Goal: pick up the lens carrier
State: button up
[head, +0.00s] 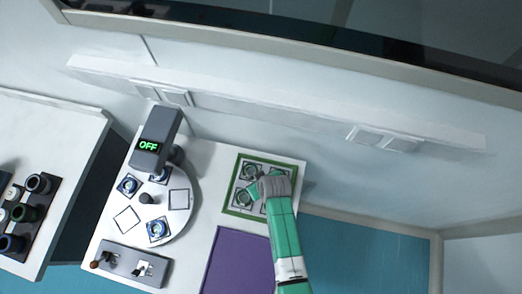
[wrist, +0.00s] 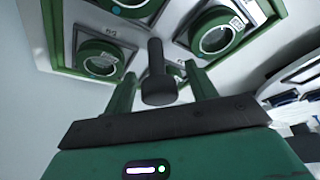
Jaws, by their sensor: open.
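The lens carrier appears to be the green-framed square tray (head: 230,210) with round green lens mounts, on the white table in the head view. In the wrist view its green frame (wrist: 45,35) and several ring mounts show. A black post with a wide round end (wrist: 158,88) stands up from among the mounts. My gripper (head: 264,184) is over the tray and hides part of it. In the wrist view my gripper (wrist: 161,80) is open, with one green finger on each side of the post. I cannot tell whether either finger touches it.
Left of the tray is a round white turntable (head: 185,222) with lens plates and a central knob. A grey device reading OFF (head: 157,138) overhangs it. A purple mat (head: 237,262) lies in front. A switch box (head: 133,264) sits at the front left.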

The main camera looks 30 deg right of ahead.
grip_shut()
jog(key=shift+r, duration=0.15)
jog(key=shift+r, duration=1.65)
jog(key=s+a, duration=0.3)
jog(key=s, duration=0.4)
jog(key=s+a+r, duration=0.1)
jog(key=s+a, duration=0.3)
jog(key=s, duration=0.3)
jog(key=shift+s+r+b, duration=0.2)
jog(key=shift+r+b, duration=0.05)
jog(key=shift+b, duration=0.05)
